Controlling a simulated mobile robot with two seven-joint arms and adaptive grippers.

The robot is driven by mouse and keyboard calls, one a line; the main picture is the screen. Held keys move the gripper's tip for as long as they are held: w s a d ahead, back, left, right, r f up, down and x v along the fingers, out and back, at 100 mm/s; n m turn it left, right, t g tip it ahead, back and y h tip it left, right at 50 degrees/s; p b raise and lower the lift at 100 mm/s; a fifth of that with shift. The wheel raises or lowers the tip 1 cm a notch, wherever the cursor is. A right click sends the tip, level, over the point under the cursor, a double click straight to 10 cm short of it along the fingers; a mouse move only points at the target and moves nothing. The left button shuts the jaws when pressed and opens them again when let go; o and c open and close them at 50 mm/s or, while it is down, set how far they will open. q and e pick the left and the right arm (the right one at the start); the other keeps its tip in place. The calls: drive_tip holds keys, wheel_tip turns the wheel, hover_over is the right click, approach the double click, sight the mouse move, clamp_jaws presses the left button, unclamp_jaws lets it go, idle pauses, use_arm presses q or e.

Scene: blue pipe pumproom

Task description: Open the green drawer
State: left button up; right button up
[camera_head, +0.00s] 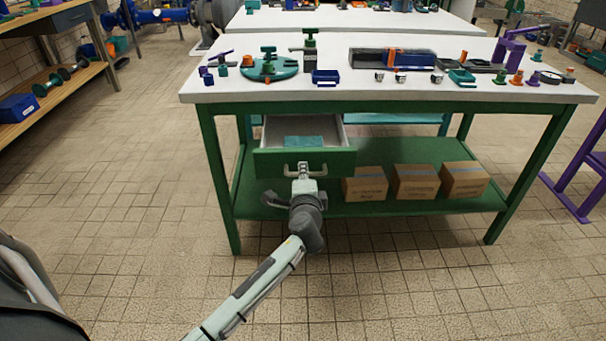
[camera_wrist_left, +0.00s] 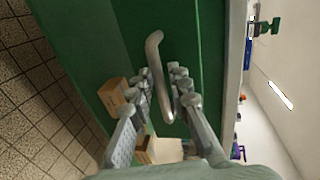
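The green drawer (camera_head: 270,162) hangs under the near workbench's white top at its left part. It is pulled out, and its pale inside shows with a flat teal thing (camera_head: 303,141) in it. Its grey bar handle (camera_wrist_left: 156,62) runs between the fingers of my left gripper in the left wrist view. My left gripper (camera_head: 303,168) is at the middle of the drawer front in the head view, its fingers close together around the handle. My right gripper is not in view.
The green-framed workbench (camera_head: 400,98) carries tools and small parts. Several cardboard boxes (camera_head: 416,181) stand on its lower shelf, right of my left gripper. A wooden shelf unit (camera_head: 60,90) is at the left, a purple frame (camera_head: 580,180) at the right. The tiled floor in front looks clear.

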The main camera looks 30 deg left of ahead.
use_arm(q)
drive_tip(key=v, duration=1.2)
drive_tip(key=s+f+n+g+h, duration=0.3)
drive_tip(key=s+f+n+g, duration=0.2)
drive_tip(key=s+f, duration=0.6)
drive_tip(key=s+f+n+g+h, duration=0.3)
drive_tip(key=s+f+n+g, duration=0.2)
drive_tip(key=s+f, duration=0.6)
wheel_tip(320, 180, down, 6)
drive_tip(key=shift+f+h, duration=0.25)
drive_tip(key=shift+h, duration=0.15)
